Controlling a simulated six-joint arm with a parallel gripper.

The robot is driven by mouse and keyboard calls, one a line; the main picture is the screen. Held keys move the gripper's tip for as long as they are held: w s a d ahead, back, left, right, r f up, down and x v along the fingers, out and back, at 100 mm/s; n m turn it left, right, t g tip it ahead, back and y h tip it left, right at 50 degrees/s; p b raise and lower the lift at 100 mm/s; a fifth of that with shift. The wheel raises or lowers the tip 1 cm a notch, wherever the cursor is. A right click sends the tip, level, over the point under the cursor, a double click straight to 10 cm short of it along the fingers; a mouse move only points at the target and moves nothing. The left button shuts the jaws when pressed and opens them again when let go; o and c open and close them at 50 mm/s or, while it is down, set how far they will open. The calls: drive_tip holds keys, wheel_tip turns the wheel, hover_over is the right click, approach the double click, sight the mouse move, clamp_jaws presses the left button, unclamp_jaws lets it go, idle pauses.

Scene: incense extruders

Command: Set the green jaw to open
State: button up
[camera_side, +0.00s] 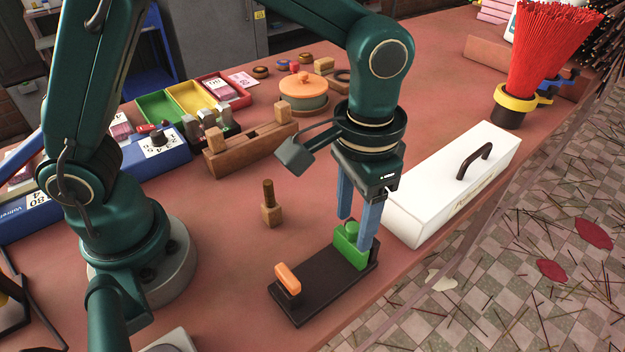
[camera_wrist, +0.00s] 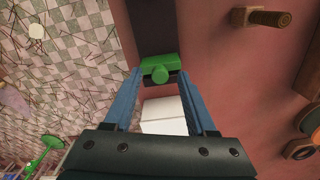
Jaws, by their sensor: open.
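The green jaw (camera_side: 347,252) is a block with a round knob on top, at the far right end of a dark base plate (camera_side: 318,287). An orange lever (camera_side: 287,279) sits at the plate's other end. My gripper (camera_side: 354,233) points down over the green jaw, its blue fingers apart on either side of it. In the wrist view the green jaw (camera_wrist: 158,66) shows between the tips of my gripper (camera_wrist: 159,75), with the dark plate (camera_wrist: 152,25) beyond it. I cannot tell whether the fingers touch the jaw.
A white box with a handle (camera_side: 450,190) stands close to the right of my gripper. A wooden peg (camera_side: 270,212) stands left of the plate. A wooden block stand (camera_side: 245,150) and an orange-lidded pot (camera_side: 303,92) are farther back. The table edge runs close by on the right.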

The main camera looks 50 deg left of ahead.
clamp_jaws()
idle(1.4)
